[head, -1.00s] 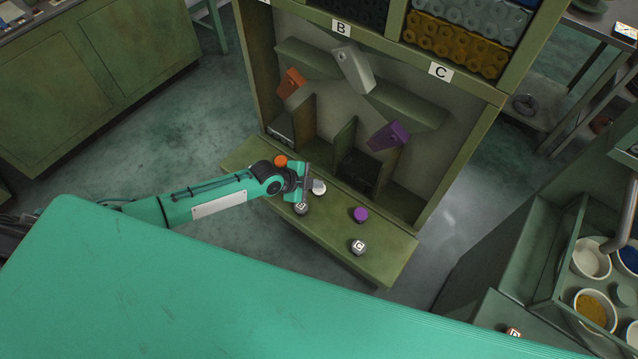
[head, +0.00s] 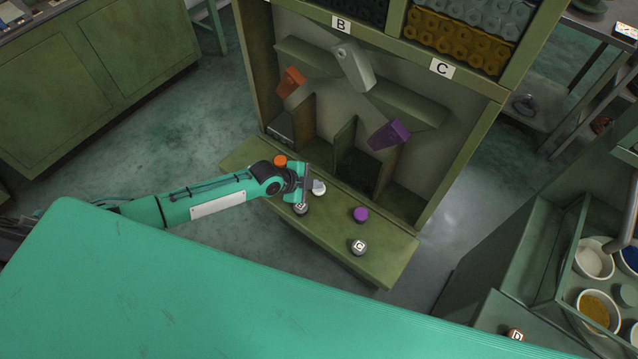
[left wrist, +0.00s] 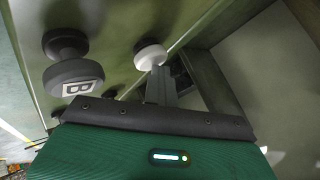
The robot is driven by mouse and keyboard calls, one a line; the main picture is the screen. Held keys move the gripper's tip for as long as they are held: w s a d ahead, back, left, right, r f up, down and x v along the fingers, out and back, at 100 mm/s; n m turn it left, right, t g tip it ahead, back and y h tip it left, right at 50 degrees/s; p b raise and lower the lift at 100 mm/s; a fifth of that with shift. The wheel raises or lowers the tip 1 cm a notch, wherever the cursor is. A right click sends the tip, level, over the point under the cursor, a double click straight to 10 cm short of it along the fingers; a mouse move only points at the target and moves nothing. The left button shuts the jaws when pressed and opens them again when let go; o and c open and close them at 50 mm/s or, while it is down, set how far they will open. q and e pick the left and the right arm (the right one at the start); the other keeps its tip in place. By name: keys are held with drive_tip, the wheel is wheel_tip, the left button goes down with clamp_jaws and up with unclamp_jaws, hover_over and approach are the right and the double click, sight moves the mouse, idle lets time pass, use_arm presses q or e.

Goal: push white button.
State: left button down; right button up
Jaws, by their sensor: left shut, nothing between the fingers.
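The white button (head: 319,187) stands on the green ledge (head: 385,268) of the cabinet, between the orange and purple buttons. My left gripper (head: 313,184) is shut and empty, right at the white button, and partly hides it. In the left wrist view the white button (left wrist: 150,54) shows as a round white cap on a short stem. The shut fingers (left wrist: 160,78) reach up to its near edge. I cannot tell whether they touch it. My right gripper is not in view.
The orange button (head: 281,161) and the purple button (head: 361,214) are on the same ledge. The grey B button (left wrist: 74,80) is close beside my left gripper. The grey C button (head: 358,246) is farther right. Coloured flaps (head: 388,134) hang in the cabinet above.

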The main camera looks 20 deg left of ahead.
use_arm(q)
drive_tip(key=shift+s+a+f, duration=0.1)
drive_tip(key=shift+s+f, duration=0.2)
drive_tip(key=shift+f, duration=0.05)
drive_tip(key=shift+w+r+p, duration=0.1)
drive_tip(key=shift+r+p, duration=0.3)
drive_tip(key=shift+r, duration=0.1)
wheel_tip(320, 180, up, 5)
drive_tip(key=p, duration=0.3)
drive_tip(key=shift+w+r, duration=0.15)
drive_tip(key=shift+r, duration=0.05)
drive_tip(key=shift+r, duration=0.1)
idle(1.0)
idle(1.0)
